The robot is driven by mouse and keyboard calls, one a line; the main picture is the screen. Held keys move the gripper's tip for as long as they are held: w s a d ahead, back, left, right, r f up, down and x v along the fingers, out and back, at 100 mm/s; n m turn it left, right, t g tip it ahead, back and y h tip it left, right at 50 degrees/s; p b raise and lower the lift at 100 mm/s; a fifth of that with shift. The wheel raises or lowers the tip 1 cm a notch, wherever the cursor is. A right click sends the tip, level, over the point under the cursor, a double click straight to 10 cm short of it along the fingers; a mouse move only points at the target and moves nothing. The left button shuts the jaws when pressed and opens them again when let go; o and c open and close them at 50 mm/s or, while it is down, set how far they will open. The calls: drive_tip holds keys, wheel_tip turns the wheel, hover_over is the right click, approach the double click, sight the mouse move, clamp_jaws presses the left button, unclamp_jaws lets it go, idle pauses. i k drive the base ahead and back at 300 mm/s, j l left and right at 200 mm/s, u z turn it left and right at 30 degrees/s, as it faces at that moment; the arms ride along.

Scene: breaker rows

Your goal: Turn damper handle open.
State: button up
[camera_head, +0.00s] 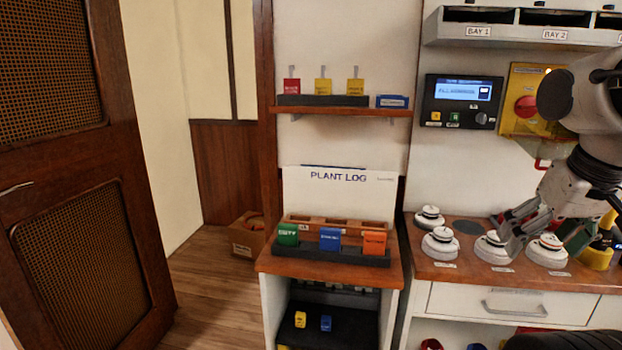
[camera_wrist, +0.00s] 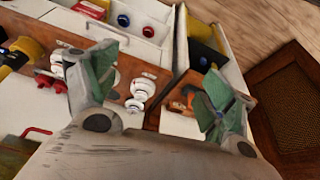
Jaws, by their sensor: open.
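I cannot pick out a labelled damper handle in either view. A yellow panel (camera_head: 518,82) with a red knob (camera_head: 525,107) is on the wall at the right in the head view, partly covered by my arm. A red loop handle (camera_head: 541,164) shows below it; a red handle (camera_wrist: 36,131) also shows at the lower left of the wrist view, but I cannot tell if it is the same one. My gripper (camera_head: 541,222) is open and empty, pointing down in front of the right counter. In the wrist view its fingers (camera_wrist: 155,95) are wide apart.
White round detectors (camera_head: 440,244) stand on the right counter (camera_head: 440,272), close to my gripper. A control box (camera_head: 462,102) hangs left of the yellow panel. Shelves with coloured tags (camera_head: 323,87) and a Plant Log board (camera_head: 338,185) are mid-view.

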sight(525, 107)
drive_tip(key=z, duration=0.95)
